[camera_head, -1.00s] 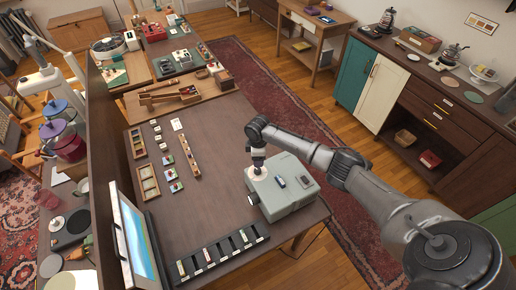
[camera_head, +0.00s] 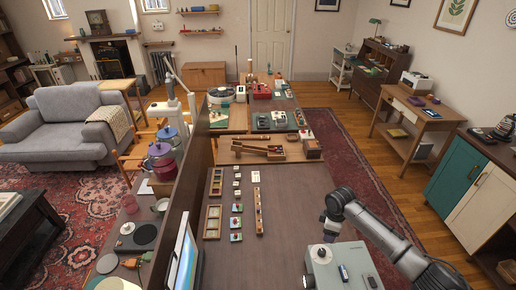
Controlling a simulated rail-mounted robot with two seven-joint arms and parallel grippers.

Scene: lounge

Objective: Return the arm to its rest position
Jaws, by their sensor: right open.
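My right arm comes in from the lower right, and its gripper (camera_head: 328,236) points down over the far left corner of a grey box-shaped device (camera_head: 345,272) on the brown table (camera_head: 285,195). A small dark item and a blue-grey item lie on the device's top right of the piece. My left gripper is not in view.
A tilted screen (camera_head: 184,258) stands at the table's left edge by a dark partition. Small trays and game pieces (camera_head: 236,208) lie left of centre. A wooden rack (camera_head: 258,150) stands behind them. A green-and-white cabinet (camera_head: 470,190) is right. The table's middle is bare.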

